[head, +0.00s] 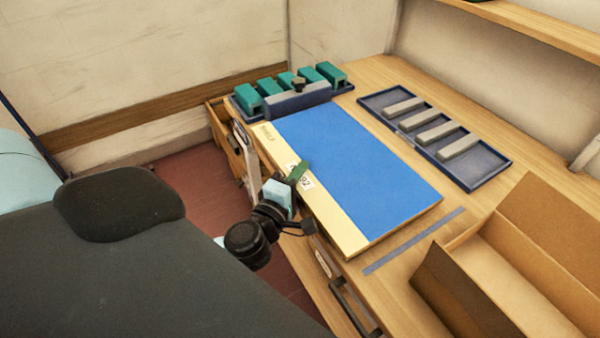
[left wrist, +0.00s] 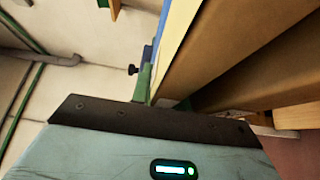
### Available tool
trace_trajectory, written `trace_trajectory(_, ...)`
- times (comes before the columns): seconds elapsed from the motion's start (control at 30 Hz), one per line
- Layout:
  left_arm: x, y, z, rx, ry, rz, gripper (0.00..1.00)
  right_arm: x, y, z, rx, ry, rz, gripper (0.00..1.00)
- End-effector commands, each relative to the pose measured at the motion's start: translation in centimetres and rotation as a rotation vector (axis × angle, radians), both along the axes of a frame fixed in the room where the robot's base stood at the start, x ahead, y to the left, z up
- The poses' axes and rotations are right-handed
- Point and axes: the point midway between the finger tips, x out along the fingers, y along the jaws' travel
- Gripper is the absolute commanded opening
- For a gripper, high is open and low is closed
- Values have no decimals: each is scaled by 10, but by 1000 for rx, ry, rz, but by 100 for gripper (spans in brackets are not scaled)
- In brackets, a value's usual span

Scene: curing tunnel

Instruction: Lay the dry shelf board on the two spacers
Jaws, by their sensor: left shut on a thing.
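The shelf board (head: 360,165) has a blue top, a bare cream strip along its front edge, and printed labels. It lies roughly level over the wooden table; I cannot tell whether it touches it. My left gripper (head: 300,172) is shut on the board's front edge near its middle, with a green finger over the top. In the left wrist view the green finger (left wrist: 143,85) lies against the cream and blue board edge (left wrist: 180,35). Several grey bars, perhaps the spacers, lie in a dark blue tray (head: 487,181) behind the board. My right gripper is out of view.
A rack (head: 297,101) with several teal blocks stands at the board's far left end. An open cardboard box (head: 440,285) stands at the front right. A thin blue-grey strip (head: 415,241) lies between board and box. Drawers with handles (head: 352,308) are below the table edge.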

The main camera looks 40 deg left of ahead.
Motion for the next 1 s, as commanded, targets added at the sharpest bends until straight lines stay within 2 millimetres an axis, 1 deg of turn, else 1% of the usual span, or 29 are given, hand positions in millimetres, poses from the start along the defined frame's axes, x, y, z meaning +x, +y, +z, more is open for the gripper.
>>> trace_trajectory(0.13,1,0,0,-2,-6,-1,0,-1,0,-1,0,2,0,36)
trace_trajectory(0.17,1,0,1,-2,-6,-1,20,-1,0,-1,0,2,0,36)
trace_trajectory(0.3,1,0,0,-1,-4,-1,38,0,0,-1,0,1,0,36)
trace_trajectory(0.33,0,0,0,-1,-4,-1,42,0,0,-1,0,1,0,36)
trace_trajectory(0.67,-3,0,-6,0,9,0,42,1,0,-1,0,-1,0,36)
trace_trajectory(0.77,-13,-2,-7,0,10,0,42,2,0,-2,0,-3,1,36)
trace_trajectory(1.0,-50,-9,-7,-3,10,-2,42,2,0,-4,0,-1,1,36)
